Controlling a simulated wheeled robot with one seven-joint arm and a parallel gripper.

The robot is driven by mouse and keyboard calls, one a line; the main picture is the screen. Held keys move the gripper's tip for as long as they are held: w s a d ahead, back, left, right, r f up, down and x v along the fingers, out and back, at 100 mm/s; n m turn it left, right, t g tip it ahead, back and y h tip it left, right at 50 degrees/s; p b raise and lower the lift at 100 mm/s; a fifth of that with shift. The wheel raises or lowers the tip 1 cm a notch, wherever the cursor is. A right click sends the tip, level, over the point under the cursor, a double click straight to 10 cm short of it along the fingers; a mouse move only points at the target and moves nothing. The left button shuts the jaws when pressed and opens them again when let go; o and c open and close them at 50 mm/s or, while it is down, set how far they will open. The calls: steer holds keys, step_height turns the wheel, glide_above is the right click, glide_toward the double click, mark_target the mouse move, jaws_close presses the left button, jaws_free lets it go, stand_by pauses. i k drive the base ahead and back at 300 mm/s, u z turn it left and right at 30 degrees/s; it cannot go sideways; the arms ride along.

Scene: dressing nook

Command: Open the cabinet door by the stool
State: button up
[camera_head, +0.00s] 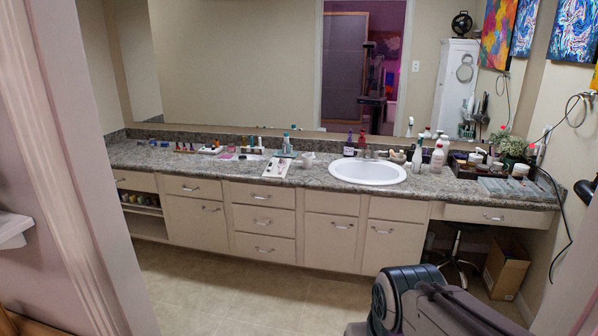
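The cabinet door (393,249) nearest the stool is a cream panel under the counter, to the right of the sink's centre. It looks shut and flush with its neighbours. Its small metal handle (382,230) is near the top of the door. Part of my arm fills the bottom right, in front of the floor near the door. My gripper's fingers do not show.
Other cream doors and drawers (264,219) run left along the counter. The granite countertop (300,176) holds a sink (367,172), bottles and trays. A cardboard box (505,268) stands right of the stool. Tiled floor (235,300) before the cabinets is clear. A door frame (75,165) is at left.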

mark_target(387, 244)
steer(key=i, duration=3.5)
steer(key=z, duration=1.75)
